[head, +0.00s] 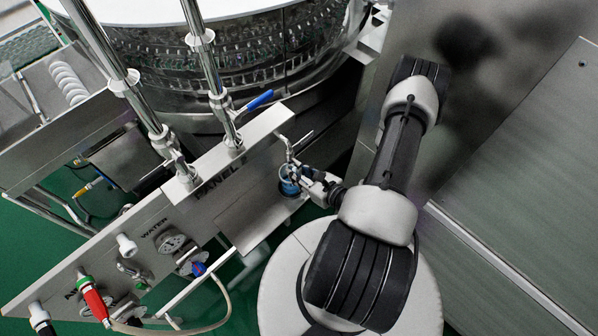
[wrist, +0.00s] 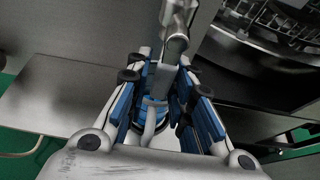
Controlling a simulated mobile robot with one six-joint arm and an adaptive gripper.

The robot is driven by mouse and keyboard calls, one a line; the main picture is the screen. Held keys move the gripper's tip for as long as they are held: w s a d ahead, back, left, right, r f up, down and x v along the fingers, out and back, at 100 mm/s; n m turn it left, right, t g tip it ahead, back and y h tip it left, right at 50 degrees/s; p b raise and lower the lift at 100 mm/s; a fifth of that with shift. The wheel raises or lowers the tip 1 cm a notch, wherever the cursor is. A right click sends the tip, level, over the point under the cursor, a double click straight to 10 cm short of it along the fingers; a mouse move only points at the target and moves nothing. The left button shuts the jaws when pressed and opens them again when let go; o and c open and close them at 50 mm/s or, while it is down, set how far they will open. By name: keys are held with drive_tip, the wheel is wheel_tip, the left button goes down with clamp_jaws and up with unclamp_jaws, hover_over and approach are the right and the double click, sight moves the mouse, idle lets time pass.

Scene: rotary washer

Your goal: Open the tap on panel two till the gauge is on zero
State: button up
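The panel (head: 222,205) runs diagonally in the head view; it is lettered PANEL, its number not clearly readable. A small metal tap or pipe fitting (head: 289,150) rises at its right end. My gripper (head: 292,180) is right beside and below this fitting, with something blue there. In the wrist view my gripper (wrist: 163,85) has its blue-padded fingers apart, on either side of a grey pipe (wrist: 177,45) and a blue part (wrist: 153,106). I cannot tell whether the fingers touch them. A gauge (head: 171,243) sits near the WATER lettering; its needle is too small to read.
Two upright chrome pipes (head: 205,60) stand behind the panel, one with a blue lever (head: 260,100). A red-handled part (head: 94,298) and a hose (head: 228,300) are at lower left. The large washer drum (head: 240,45) is behind; a grey cabinet (head: 530,190) stands at right.

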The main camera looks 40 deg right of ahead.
drive_tip(key=shift+o, duration=1.2)
drive_tip(key=shift+r, duration=0.15)
wheel_tip(320, 180, up, 10)
drive_tip(key=shift+f, duration=0.1)
